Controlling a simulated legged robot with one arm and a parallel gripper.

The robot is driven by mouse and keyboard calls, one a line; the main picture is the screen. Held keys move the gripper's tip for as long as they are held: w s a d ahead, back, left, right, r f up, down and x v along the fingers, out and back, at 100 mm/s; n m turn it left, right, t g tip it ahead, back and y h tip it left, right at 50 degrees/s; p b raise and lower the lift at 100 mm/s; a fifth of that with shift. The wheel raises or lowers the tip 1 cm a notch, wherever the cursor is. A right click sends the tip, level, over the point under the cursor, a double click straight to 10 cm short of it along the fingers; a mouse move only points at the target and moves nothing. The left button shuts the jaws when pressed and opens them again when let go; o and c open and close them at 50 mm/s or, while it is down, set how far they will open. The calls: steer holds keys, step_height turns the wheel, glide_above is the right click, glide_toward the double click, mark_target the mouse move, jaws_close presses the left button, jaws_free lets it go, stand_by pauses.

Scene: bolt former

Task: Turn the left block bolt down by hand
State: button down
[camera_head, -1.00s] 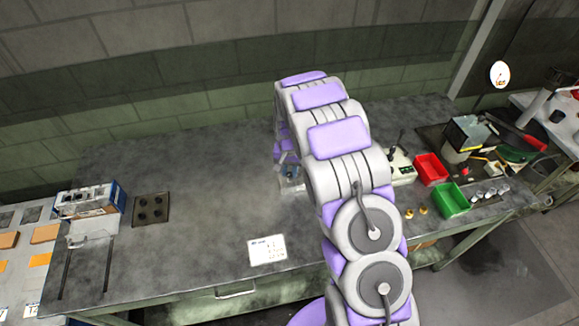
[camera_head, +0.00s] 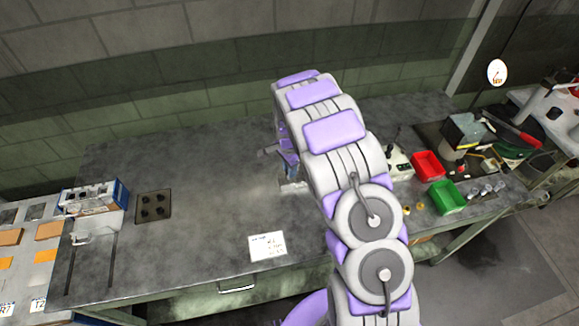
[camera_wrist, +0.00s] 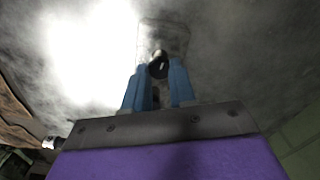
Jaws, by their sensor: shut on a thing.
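My gripper (camera_wrist: 158,72) has two blue fingers, shut on a small dark rounded piece (camera_wrist: 158,60) with a bright spot, which looks like the bolt's head. In the head view my gripper (camera_head: 288,162) is low over the middle of the bench, partly behind my arm. A pale block or plate (camera_head: 291,187) shows just below it, mostly covered by the arm. I cannot make out a left and a right bolt, nor how far the bolt is turned down. In the wrist view a faint outlined shape lies around the held piece.
The grey bench (camera_head: 200,225) is clear left of my arm, apart from a white card (camera_head: 267,246), a dark plate with holes (camera_head: 153,206) and a box (camera_head: 95,196). Right of the arm are red (camera_head: 428,165) and green (camera_head: 447,197) bins and small brass parts.

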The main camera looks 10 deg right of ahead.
steer(key=shift+w+r+m, duration=0.1)
steer(key=shift+m, duration=0.2)
steer(key=c, duration=0.9)
jaws_free()
steer(key=shift+a, duration=0.1)
step_height(320, 180, up, 17)
steer(key=shift+r+p, duration=0.1)
steer(key=shift+p, duration=0.6)
